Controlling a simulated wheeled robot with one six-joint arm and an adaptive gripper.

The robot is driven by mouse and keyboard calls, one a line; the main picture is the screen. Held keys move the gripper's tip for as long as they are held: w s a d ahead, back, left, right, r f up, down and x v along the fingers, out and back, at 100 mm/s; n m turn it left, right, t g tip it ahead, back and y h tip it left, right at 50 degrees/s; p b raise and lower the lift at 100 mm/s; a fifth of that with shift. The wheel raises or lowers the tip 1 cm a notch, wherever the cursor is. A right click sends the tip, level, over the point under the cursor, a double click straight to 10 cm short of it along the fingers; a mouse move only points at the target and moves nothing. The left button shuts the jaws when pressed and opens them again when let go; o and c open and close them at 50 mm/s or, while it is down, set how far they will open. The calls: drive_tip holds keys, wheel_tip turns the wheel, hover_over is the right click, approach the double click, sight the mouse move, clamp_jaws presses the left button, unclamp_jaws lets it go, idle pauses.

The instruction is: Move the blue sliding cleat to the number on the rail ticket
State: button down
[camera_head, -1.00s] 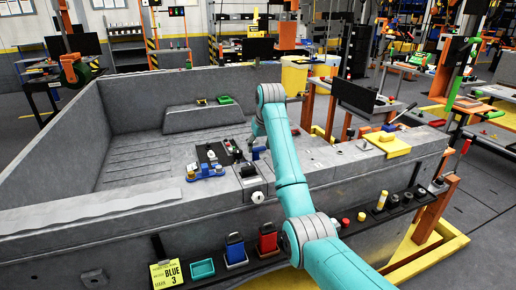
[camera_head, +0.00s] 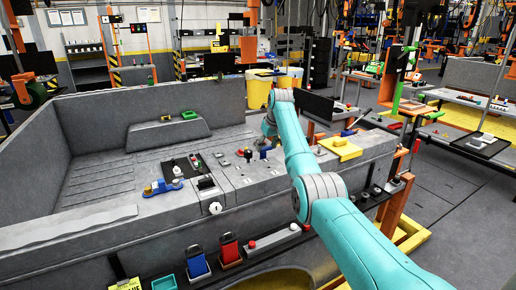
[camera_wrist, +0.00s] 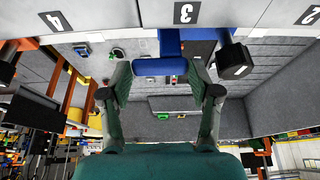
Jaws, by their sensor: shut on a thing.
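My gripper (camera_wrist: 159,72) is shut on the blue sliding cleat (camera_wrist: 172,44), its two fingers on either side of the cleat's blue end. In the wrist view the cleat is close to the upside-down number 3 label (camera_wrist: 184,13), slightly to its left. The number 4 label (camera_wrist: 53,20) is farther left and the number 2 label (camera_wrist: 309,16) farther right. In the head view my arm reaches over the near side of the grey bed, and the grip is hard to make out. The yellow ticket (camera_head: 125,284) is cut off at the lower edge; its number is not visible now.
A dark block (camera_wrist: 233,60) stands right of the cleat in the wrist view. A blue fixture (camera_head: 163,187) and a black box (camera_head: 207,184) sit on the bed's near ledge. Blue (camera_head: 197,262) and red (camera_head: 229,248) holders and a teal tray (camera_head: 164,283) line the front.

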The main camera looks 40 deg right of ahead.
drive_tip(key=shift+s+d+f, duration=0.1)
drive_tip(key=shift+s+d, duration=0.1)
drive_tip(key=shift+d, duration=0.35)
drive_tip(key=shift+c, duration=1.2)
unclamp_jaws()
drive_tip(key=v, duration=1.2)
